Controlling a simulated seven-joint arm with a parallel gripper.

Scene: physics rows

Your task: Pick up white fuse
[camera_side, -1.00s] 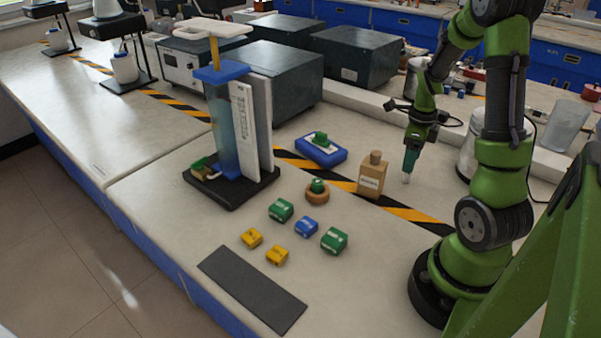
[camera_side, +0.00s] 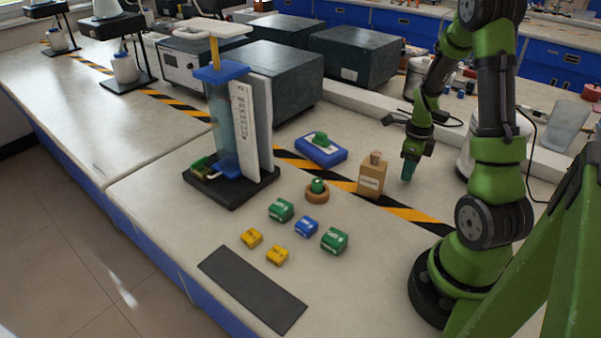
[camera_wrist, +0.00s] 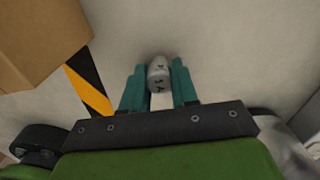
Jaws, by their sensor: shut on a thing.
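The white fuse (camera_wrist: 158,72) is a small pale cylinder with a rounded end and dark marks. In the wrist view it sits between the two teal fingers of my gripper (camera_wrist: 158,68), which is shut on it. In the side view my gripper (camera_side: 409,176) points down at the bench, right of the tan bottle. The fuse is hidden by the fingers there, and I cannot tell whether it still touches the bench.
The tan bottle (camera_side: 371,180) stands close left of my gripper. Green, blue and yellow blocks (camera_side: 306,227) lie nearer the front, by a dark mat (camera_side: 252,288). A blue tray (camera_side: 320,152) and a column stand (camera_side: 231,190) are further left.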

